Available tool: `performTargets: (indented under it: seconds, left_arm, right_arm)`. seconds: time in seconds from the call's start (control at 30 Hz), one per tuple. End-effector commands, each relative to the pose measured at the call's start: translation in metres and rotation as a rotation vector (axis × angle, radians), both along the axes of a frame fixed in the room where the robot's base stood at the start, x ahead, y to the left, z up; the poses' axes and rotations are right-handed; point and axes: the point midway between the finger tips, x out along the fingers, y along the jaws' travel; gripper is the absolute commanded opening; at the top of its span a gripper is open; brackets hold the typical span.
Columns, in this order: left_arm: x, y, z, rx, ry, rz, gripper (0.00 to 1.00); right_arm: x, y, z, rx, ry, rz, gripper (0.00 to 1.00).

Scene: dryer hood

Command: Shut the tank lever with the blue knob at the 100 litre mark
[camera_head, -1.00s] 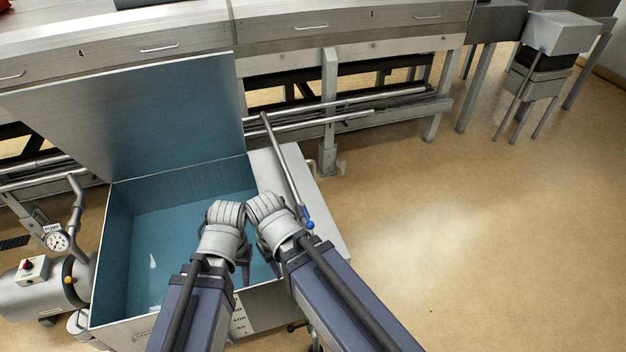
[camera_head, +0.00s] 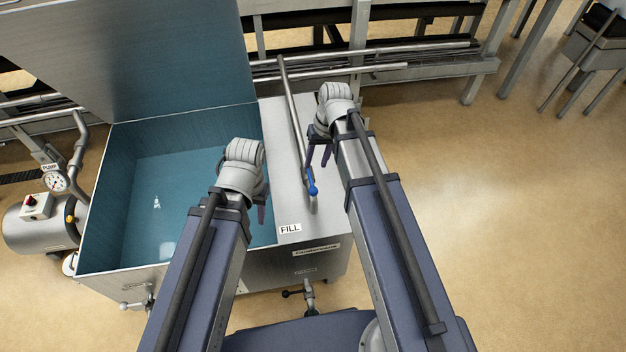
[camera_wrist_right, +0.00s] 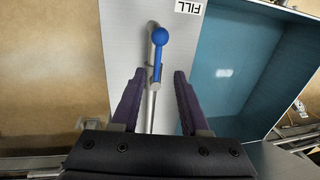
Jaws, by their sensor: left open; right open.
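The lever with the blue knob (camera_head: 311,182) sits near the end of the grey fill pipe (camera_head: 295,120), by the FILL label (camera_head: 290,228). In the right wrist view the blue knob (camera_wrist_right: 160,36) lies ahead of the fingers and its handle runs roughly in line with the pipe. My right gripper (camera_head: 318,155) is open, its fingers either side of the pipe in the wrist view, apart from the knob. The tank (camera_head: 108,170) holds clear bluish water (camera_head: 165,205). My left gripper (camera_head: 258,200) is open over the tank's right side. The litre scale is hidden behind my left arm.
The raised lid (camera_head: 160,60) stands behind the tank. A pump (camera_head: 40,225) and gauge (camera_head: 57,181) are at left. A drain valve (camera_head: 305,293) sticks out at the tank's front. The floor (camera_head: 480,190) at right is clear.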

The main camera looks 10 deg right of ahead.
Motion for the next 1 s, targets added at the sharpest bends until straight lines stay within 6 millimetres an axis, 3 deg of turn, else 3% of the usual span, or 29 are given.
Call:
performTargets:
  seconds: [0.47,1.0]
  left_arm:
    - [0.000,0.000,-0.014,0.000,0.000,0.000,0.45]
    - [0.000,0.000,-0.076,0.000,0.000,-0.001,0.45]
  right_arm:
    - [0.005,-0.003,-0.014,0.013,-0.003,-0.014,0.45]
    - [0.005,0.009,-0.075,0.012,-0.003,-0.014,0.45]
